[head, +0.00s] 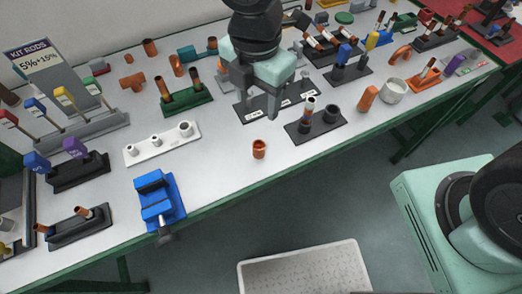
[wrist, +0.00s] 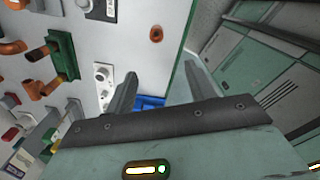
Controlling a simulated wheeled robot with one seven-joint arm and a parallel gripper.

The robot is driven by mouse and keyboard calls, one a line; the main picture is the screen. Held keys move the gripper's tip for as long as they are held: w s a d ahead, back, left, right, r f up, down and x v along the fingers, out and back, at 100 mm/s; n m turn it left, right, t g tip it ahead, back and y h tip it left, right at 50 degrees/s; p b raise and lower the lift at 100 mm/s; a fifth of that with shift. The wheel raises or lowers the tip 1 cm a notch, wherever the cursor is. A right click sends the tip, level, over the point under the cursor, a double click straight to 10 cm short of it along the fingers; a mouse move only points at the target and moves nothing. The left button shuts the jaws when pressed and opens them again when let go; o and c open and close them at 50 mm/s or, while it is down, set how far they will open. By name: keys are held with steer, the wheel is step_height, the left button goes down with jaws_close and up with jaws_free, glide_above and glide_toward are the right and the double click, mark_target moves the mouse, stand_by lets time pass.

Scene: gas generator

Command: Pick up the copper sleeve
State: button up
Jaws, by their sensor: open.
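A short copper sleeve (head: 259,149) stands alone on the white bench top near the front edge. It also shows near the top middle of the wrist view (wrist: 156,34), with its round opening visible. My gripper (head: 259,110) hangs above the bench, behind the sleeve in the head view, over a dark labelled strip. In the wrist view, the fingers (wrist: 161,68) are spread apart with nothing between them. The sleeve lies beyond the fingertips and is not touched.
A white block with pegs (head: 162,143) and a blue vise (head: 157,198) stand left of the sleeve. A black stand with a copper-and-white piece (head: 316,124) is to its right. Bare bench surrounds the sleeve. A pale tray (head: 305,268) lies below the bench edge.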

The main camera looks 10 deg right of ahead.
steer(key=f, duration=0.1)
steer(key=n+b, duration=0.1)
steer(key=b, duration=0.1)
glide_above(259, 149)
steer(key=f, duration=0.7)
steer(key=a+f, duration=0.1)
steer(key=f, duration=0.3)
steer(key=shift+s+f, duration=0.2)
steer(key=shift+w+d+f, duration=0.1)
steer(key=shift+d+f, duration=0.05)
steer(key=shift+f, duration=0.8)
steer(key=shift+w+d+f, duration=0.1)
steer(key=shift+d+f, duration=0.1)
steer(key=shift+f, duration=0.7)
steer(key=shift+w+d+f, duration=0.1)
steer(key=shift+d+f, duration=0.05)
steer(key=shift+f, duration=0.8)
steer(key=shift+s, duration=0.1)
steer(key=c, duration=0.9)
